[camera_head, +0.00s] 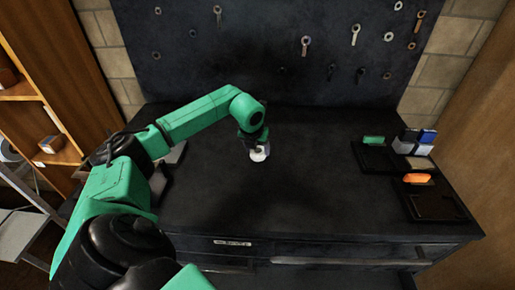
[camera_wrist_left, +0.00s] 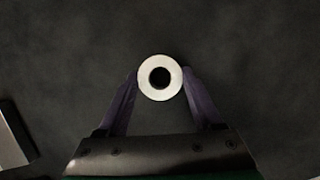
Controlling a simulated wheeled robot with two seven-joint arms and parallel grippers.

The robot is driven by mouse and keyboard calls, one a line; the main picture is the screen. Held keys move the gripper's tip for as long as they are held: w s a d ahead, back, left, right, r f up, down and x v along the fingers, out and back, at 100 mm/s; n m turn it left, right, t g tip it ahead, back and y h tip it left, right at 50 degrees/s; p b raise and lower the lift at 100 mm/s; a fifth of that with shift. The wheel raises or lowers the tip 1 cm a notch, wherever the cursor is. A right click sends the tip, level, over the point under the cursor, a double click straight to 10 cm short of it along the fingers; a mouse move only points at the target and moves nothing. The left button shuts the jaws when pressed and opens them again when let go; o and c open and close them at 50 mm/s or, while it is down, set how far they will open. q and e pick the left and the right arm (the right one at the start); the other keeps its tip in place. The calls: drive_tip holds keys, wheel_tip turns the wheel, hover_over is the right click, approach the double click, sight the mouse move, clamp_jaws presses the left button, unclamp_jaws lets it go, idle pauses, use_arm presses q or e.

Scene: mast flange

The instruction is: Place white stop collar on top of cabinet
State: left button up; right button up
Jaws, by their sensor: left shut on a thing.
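The white stop collar (camera_wrist_left: 146,87) is a white ring with a dark round hole, seen end-on in the left wrist view. It also shows in the head view (camera_head: 259,155), at or just above the cabinet top. My left gripper (camera_wrist_left: 160,84) is shut on the collar, one purple finger on each side. In the head view my left gripper (camera_head: 256,145) points down at the middle of the cabinet. The dark cabinet top (camera_head: 300,200) spreads around and below it. Whether the collar touches the surface I cannot tell. My right gripper is not in view.
Dark trays (camera_head: 435,205) stand at the right of the cabinet top, with a green block (camera_head: 373,140), an orange block (camera_head: 417,178) and several small boxes nearby. A pegboard with hanging tools (camera_head: 270,50) rises behind. The middle and front are clear.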

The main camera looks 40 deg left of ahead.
use_arm(q)
drive_tip(key=o, duration=1.4)
drive_tip(key=shift+o, duration=0.2)
drive_tip(key=shift+r, duration=0.1)
drive_tip(key=shift+s+r, duration=0.1)
drive_tip(key=shift+r, duration=0.2)
drive_tip(key=b+v, duration=0.1)
drive_tip(key=v, duration=1)
drive_tip(key=shift+s+b, duration=0.2)
drive_tip(key=shift+b, duration=0.15)
drive_tip(key=shift+d, duration=0.15)
